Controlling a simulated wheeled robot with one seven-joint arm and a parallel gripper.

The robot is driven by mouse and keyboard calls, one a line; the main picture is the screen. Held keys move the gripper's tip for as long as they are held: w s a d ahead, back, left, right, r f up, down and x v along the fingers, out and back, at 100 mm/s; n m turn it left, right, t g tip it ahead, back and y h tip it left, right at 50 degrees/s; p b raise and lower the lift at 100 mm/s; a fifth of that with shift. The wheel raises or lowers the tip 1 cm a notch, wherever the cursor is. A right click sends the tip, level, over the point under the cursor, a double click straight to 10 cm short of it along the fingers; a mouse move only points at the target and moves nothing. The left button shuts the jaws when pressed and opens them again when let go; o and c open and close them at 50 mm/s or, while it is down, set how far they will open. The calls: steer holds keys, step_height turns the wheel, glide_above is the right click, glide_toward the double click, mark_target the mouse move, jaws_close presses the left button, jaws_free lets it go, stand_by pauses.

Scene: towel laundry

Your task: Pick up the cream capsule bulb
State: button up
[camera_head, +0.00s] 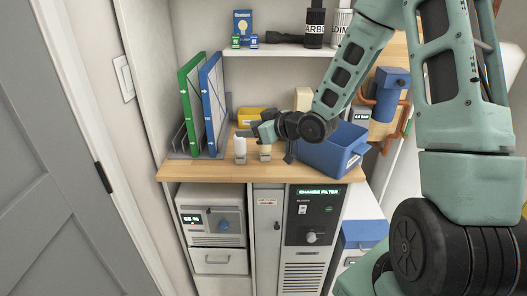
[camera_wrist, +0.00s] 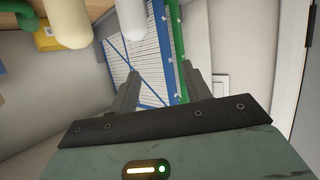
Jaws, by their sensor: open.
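The cream capsule bulb (camera_head: 265,151) stands upright on the wooden counter, close to the right of a white capsule bulb (camera_head: 240,148). In the wrist view, which looks upside down, the cream bulb (camera_wrist: 68,22) is at the upper left and the white bulb (camera_wrist: 122,18) is at the top. My gripper (camera_wrist: 161,76) is open, with nothing between its fingers. Both bulbs lie outside the span of the fingers. In the head view my gripper's body is just above and behind the cream bulb, and its fingertips are hard to make out.
Green (camera_head: 190,105) and blue (camera_head: 211,105) framed filters stand in a rack left of the bulbs. A blue bin (camera_head: 335,150) stands right, close to my wrist. A yellow bin (camera_head: 247,115) is behind. A shelf (camera_head: 275,52) is above. Bare counter (camera_head: 210,170) lies in front.

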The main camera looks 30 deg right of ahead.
steer(key=d+r+m+t, duration=0.2)
steer(key=d+t, duration=0.2)
steer(key=d, duration=0.5)
glide_above(265, 150)
steer(key=s+d, duration=0.2)
steer(key=s, duration=0.1)
step_height(265, 150, down, 8)
steer(key=shift+d+p+x, duration=0.15)
steer(key=shift+p+x, duration=0.5)
steer(key=shift+x, duration=0.95)
steer(key=shift+d+p+x, duration=0.1)
steer(key=shift+p+x, duration=0.55)
steer(key=shift+x, duration=1)
steer(key=c, duration=0.8)
